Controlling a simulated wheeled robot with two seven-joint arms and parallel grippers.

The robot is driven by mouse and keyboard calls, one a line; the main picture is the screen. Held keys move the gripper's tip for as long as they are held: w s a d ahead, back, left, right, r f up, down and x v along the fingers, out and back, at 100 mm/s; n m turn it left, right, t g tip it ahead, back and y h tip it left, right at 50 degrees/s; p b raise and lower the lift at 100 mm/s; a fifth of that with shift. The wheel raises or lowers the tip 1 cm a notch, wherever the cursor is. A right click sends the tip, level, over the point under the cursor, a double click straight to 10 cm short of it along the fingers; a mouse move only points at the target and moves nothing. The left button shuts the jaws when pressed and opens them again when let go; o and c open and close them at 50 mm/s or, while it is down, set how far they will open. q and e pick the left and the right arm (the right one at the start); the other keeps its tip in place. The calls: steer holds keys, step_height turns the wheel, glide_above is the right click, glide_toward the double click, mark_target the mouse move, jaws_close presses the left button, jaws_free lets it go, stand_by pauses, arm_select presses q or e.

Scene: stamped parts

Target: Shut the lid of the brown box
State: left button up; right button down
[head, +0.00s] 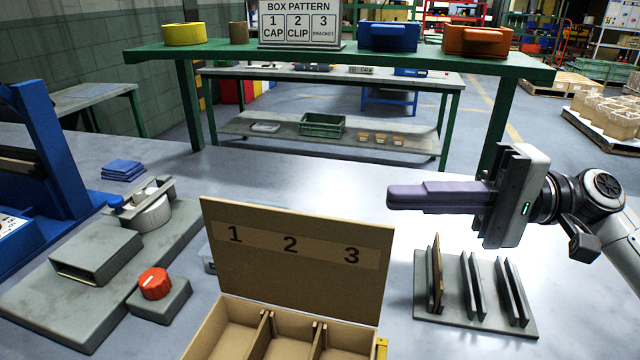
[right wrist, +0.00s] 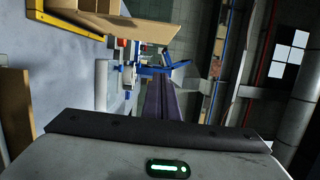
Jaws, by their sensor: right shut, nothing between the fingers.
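The brown box (head: 262,330) sits at the front centre of the table, cut off by the lower edge of the head view. Its lid (head: 300,280) is open and stands nearly upright at the back, with 1, 2 and 3 on its inner face. The visible parts of its compartments look empty. My left gripper is out of view.
A slotted grey rack (head: 450,323) with a thin brown piece (head: 437,275) stands right of the box. Left are a grey fixture (head: 95,250) and a red knob (head: 154,283). A green shelf (head: 345,62) with bins and a sign runs across behind.

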mark_target(323, 216)
steer(key=shift+s+a+r+p, duration=0.1)
steer(key=shift+s+a+p, duration=0.35)
steer(key=shift+a, duration=1.4)
steer(key=shift+s+a+f+p, duration=0.15)
steer(key=shift+s+a, duration=0.45)
steer(key=shift+a, duration=1.3)
steer(key=shift+s+a+r+p, duration=0.15)
steer(key=shift+s+a+p, duration=0.3)
steer(key=shift+a, duration=1.4)
steer(key=shift+s+r, duration=0.1)
steer(key=shift+s, duration=0.1)
